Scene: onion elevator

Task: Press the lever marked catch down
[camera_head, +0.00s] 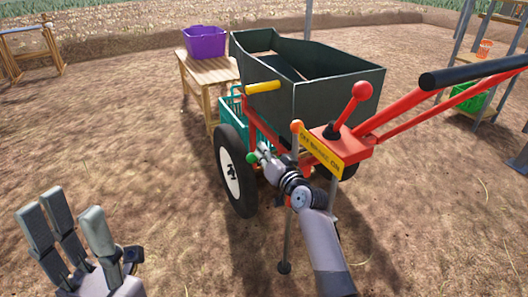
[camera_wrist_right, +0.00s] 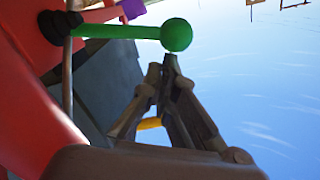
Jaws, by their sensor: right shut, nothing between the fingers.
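A green lever with a round knob (camera_head: 252,158) sticks out at the wheel side of a dark cart. In the right wrist view the green knob (camera_wrist_right: 176,34) is large and close. No readable "catch" marking shows on it. My right gripper (camera_head: 262,152) is shut and empty, its fingertips right beside the knob. In the wrist view its fingertips (camera_wrist_right: 170,62) meet at the knob's lower edge; I cannot tell whether they touch. My left gripper (camera_head: 70,212) is open and empty at the lower left, away from the cart.
A red lever (camera_head: 361,92) rises behind a yellow plate (camera_head: 322,155) reading "OFF BRAKE ON". The cart bin (camera_head: 335,98) has a yellow handle (camera_head: 263,86) and a wheel (camera_head: 232,175). A purple tub (camera_head: 204,42) stands on a wooden table (camera_head: 212,70). Bare ground lies in front.

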